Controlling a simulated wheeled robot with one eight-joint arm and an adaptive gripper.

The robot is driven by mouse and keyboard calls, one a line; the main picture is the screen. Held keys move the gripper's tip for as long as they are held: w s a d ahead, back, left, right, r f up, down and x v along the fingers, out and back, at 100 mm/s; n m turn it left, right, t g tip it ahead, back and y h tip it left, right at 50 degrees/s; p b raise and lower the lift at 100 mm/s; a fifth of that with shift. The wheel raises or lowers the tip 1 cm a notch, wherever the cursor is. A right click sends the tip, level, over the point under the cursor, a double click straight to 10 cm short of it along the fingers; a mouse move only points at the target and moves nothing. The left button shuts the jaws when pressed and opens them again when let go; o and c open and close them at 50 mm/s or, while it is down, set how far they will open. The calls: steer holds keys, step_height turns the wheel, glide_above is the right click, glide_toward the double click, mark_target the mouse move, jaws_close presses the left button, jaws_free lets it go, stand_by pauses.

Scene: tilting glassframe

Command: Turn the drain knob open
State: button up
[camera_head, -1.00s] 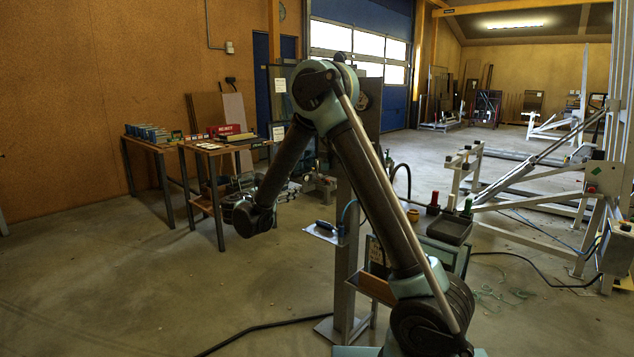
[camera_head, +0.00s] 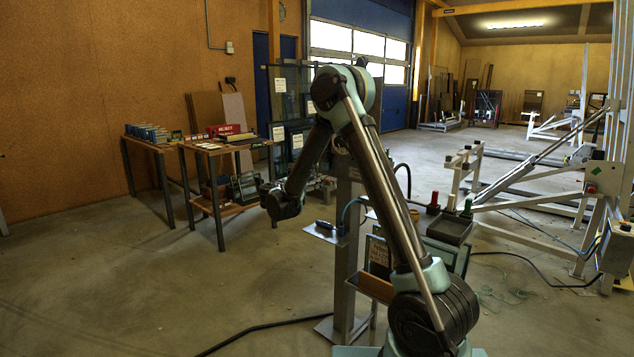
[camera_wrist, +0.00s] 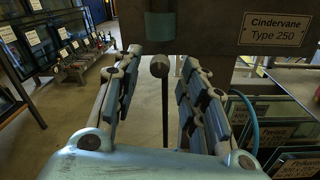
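In the wrist view my gripper (camera_wrist: 160,105) is open, its two padded fingers apart to the left and right. A small dark round knob (camera_wrist: 159,66) shows between the fingers, near their far ends, with a thin dark stem running down below it. It looks like the drain knob; I cannot tell whether it is turned open. A teal-banded cylinder (camera_wrist: 160,26) stands above it. The fingers appear apart from the knob.
A dark beam with a "Cindervane Type 250" plate (camera_wrist: 276,29) crosses the top right of the wrist view. A blue hose (camera_wrist: 246,112) and labelled framed panels (camera_wrist: 292,125) lie right. In the head view a grey post (camera_head: 346,250) stands beside my arm; open floor lies left.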

steer(key=shift+x, duration=0.95)
jaws_close()
